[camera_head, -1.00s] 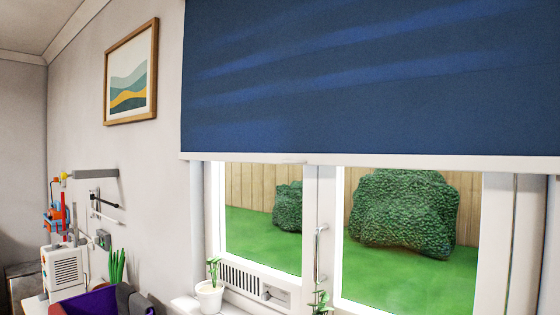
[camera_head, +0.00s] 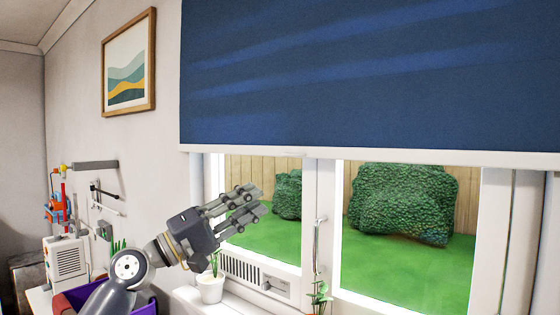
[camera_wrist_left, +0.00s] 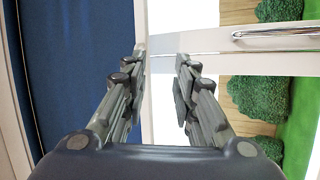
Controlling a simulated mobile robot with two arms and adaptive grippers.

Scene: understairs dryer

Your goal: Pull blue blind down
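The blue blind (camera_head: 350,75) hangs over the upper part of the window, with a white bottom bar (camera_head: 400,157) along its lower edge. My left gripper (camera_head: 256,202) is in front of the left window pane, below the bar and apart from it. Its fingers are parted and empty. In the left wrist view the gripper (camera_wrist_left: 160,62) has a clear gap between its fingers, with the blind (camera_wrist_left: 70,70) on the left side and the window on the right. My right gripper is not in view.
A potted plant (camera_head: 211,288) stands on the sill below my left gripper, and another plant (camera_head: 319,295) is by the window handle (camera_head: 317,240). A purple bin (camera_head: 140,303) is behind my left arm. A framed picture (camera_head: 129,65) hangs on the left wall.

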